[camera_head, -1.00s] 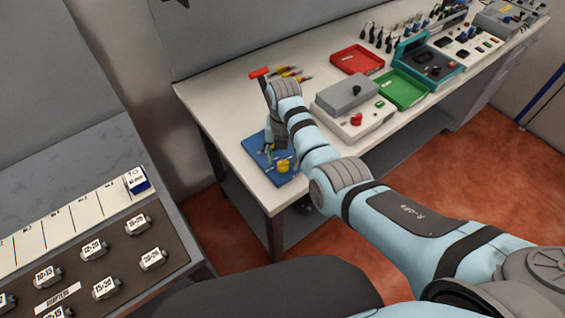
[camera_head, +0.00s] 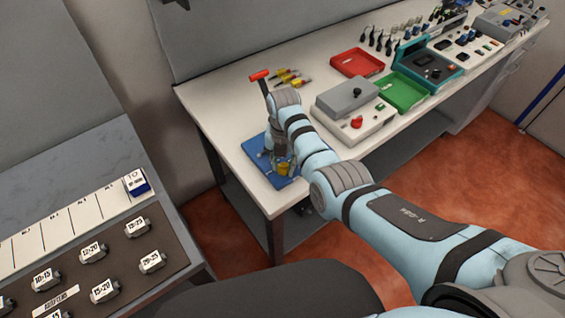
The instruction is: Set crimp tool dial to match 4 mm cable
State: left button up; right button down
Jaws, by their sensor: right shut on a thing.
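The crimp tool has a blue base plate (camera_head: 255,148) on the near left corner of the white bench. Its lever with a red handle (camera_head: 260,75) stands up behind my right arm. The small yellow dial (camera_head: 284,169) sits toward the front of the plate. My right gripper (camera_head: 281,163) points down at the dial and is shut on it; its fingertips are small and partly hidden by my arm. The dial's markings are too small to read. My left gripper is out of view.
Several yellow-handled tools (camera_head: 291,79) lie behind the crimp tool. A grey and white device with a red knob (camera_head: 353,115) stands to the right, with a red tray (camera_head: 357,61) and a green tray (camera_head: 403,92) beyond.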

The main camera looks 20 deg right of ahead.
jog(key=shift+r+m+p, duration=0.15)
jog(key=shift+m+p, duration=0.6)
jog(key=shift+m, duration=0.35)
jog(key=m+p, duration=0.1)
jog(key=m, duration=0.1)
jog(key=shift+m, duration=0.3)
jog(key=m, duration=0.2)
jog(key=shift+m+p, duration=0.3)
jog(key=shift+m, duration=2)
jog(key=c, duration=1.2)
grip_release()
jog(key=shift+c, duration=0.2)
